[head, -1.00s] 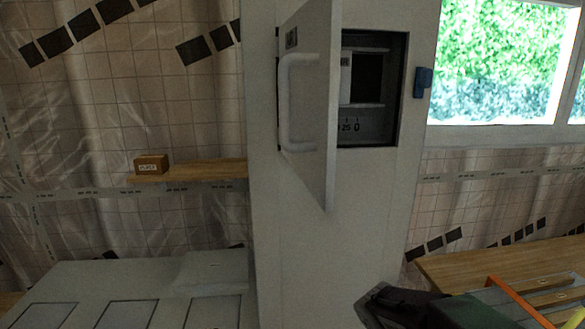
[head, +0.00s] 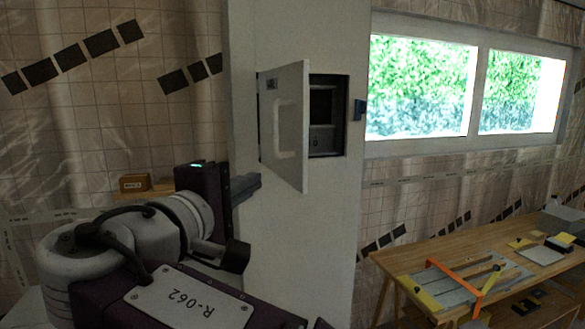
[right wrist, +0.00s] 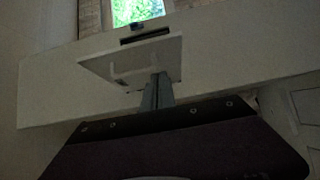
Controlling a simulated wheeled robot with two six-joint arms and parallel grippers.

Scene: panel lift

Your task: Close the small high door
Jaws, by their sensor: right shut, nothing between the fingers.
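The small high door (head: 285,125) is a pale panel with a light handle (head: 286,128) on its face. It stands ajar in a tall pale column, its right edge swung out towards me. Part of the dark compartment (head: 322,110) shows to its right. My right gripper (head: 246,186) is shut and empty, just below and left of the door. In the right wrist view its fingers (right wrist: 157,92) point at the door panel (right wrist: 135,62), overlapping its near edge. I cannot tell whether they touch. My left gripper is out of view.
A dark blue latch-like piece (head: 360,110) is on the column right of the compartment. A small box (head: 135,183) sits on a wooden shelf behind my arm. A wooden workbench (head: 420,258) with several items stands at the lower right, below the window.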

